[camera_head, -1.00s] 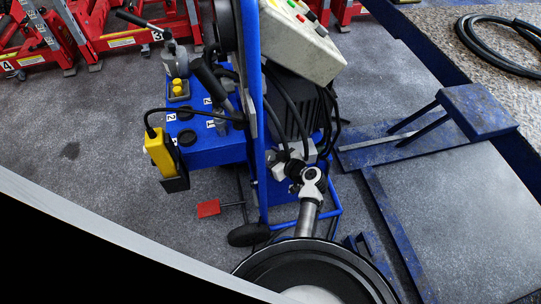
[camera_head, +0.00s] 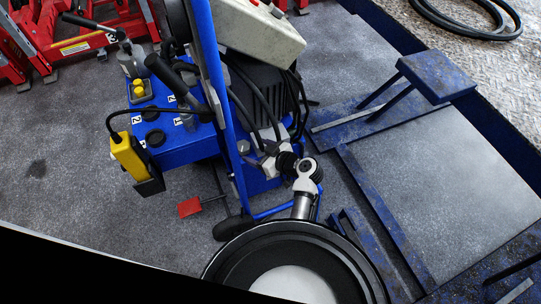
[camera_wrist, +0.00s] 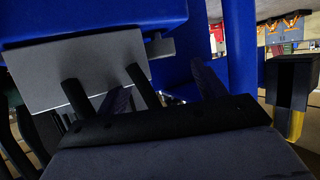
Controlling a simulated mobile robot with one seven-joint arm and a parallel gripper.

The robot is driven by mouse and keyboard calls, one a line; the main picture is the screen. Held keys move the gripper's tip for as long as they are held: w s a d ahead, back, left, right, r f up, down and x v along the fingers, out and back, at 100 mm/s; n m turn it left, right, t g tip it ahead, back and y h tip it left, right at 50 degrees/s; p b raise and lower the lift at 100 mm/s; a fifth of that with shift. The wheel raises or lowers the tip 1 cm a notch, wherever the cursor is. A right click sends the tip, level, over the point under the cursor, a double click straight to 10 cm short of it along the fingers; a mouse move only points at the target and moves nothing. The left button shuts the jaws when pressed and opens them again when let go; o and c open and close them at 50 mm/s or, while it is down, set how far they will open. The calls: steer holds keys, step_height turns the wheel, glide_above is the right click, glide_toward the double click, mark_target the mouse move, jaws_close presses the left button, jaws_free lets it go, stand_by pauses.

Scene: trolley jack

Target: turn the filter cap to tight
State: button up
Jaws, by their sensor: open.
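The blue tank (camera_head: 176,139) of the power unit shows in the head view, left of centre, with small black round caps on top. One black cap (camera_head: 155,138) is near its front left edge; I cannot tell for sure which is the filter cap. My gripper (camera_wrist: 160,88) shows in the wrist view, with two dark fingers apart and no object visibly held between them. Blue surfaces and a grey plate (camera_wrist: 85,70) stand close ahead of it. No cap can be made out in the wrist view. My gripper cannot be made out in the head view.
A yellow and black hanging control (camera_head: 130,155) is at the tank's left. A blue post (camera_head: 222,100), black levers and loose cables crowd the tank. Red jacks (camera_head: 75,35) stand behind. Grey floor is clear at left. A yellow and black object (camera_wrist: 290,90) is right in the wrist view.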

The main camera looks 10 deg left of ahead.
steer(key=v, duration=0.7)
stand_by(0.4)
